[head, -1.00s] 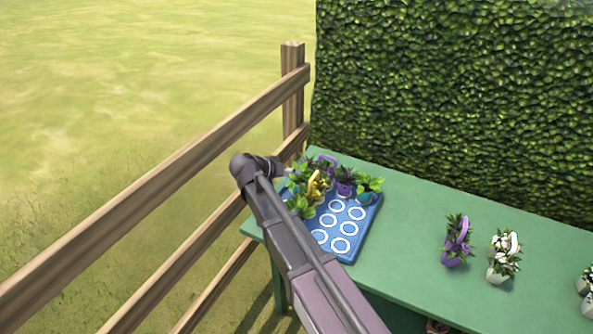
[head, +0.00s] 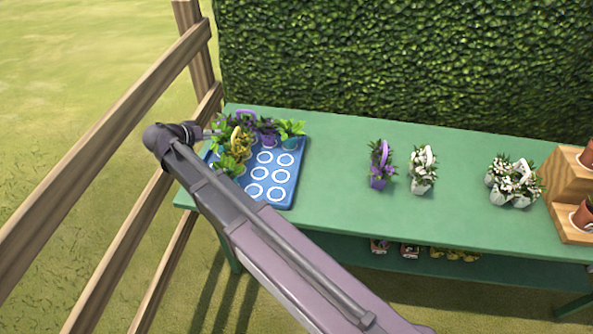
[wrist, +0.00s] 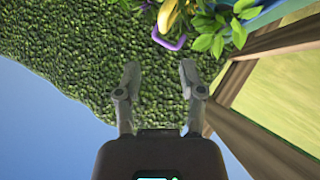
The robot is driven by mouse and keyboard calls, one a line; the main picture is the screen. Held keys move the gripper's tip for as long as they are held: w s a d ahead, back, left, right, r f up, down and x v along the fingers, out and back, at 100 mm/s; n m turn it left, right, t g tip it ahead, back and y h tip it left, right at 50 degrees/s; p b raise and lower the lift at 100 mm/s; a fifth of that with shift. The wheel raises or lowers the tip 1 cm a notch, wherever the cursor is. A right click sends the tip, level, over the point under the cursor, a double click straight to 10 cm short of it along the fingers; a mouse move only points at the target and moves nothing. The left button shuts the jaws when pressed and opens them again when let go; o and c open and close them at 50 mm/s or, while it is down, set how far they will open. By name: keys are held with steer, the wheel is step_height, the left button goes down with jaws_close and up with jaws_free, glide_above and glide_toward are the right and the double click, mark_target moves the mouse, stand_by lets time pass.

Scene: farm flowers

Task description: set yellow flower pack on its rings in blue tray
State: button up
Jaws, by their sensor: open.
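The blue tray (head: 285,201) lies on the left end of the green table, with several bare white rings in its middle and right. The yellow flower pack (head: 241,143), with a yellow handle, stands at the tray's left side among other plants. Leaves hide its base, so I cannot tell how it sits on its rings. Yellow also shows at the top of the wrist view (wrist: 170,14). My gripper (wrist: 160,76) is open and empty, its fingers apart from the pack. In the head view my arm's end is just left of the tray.
A purple-handled pack (head: 246,116) and green plants (head: 291,129) fill the tray's back. A purple pack (head: 380,165) and white packs (head: 423,170) stand on the table (head: 340,205). A wooden fence (head: 140,90) is left; a hedge (head: 400,60) is behind.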

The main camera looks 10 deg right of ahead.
steer(key=s+d+f+g+y, duration=0.2)
steer(key=s+d, duration=0.4)
steer(key=d, duration=0.4)
steer(key=s+d+f+g+y, duration=0.3)
steer(key=s+d, duration=0.3)
steer(key=d, duration=0.3)
steer(key=s+d+f+n+g+y, duration=0.1)
steer(key=s+d+f+g+y, duration=0.2)
steer(key=s+d, duration=0.3)
steer(key=d, duration=0.4)
steer(key=shift+s+d+f, duration=0.15)
steer(key=shift+s+d, duration=0.15)
steer(key=shift+s, duration=0.05)
step_height(320, 180, up, 4)
steer(key=p, duration=0.3)
steer(key=shift+p, duration=0.4)
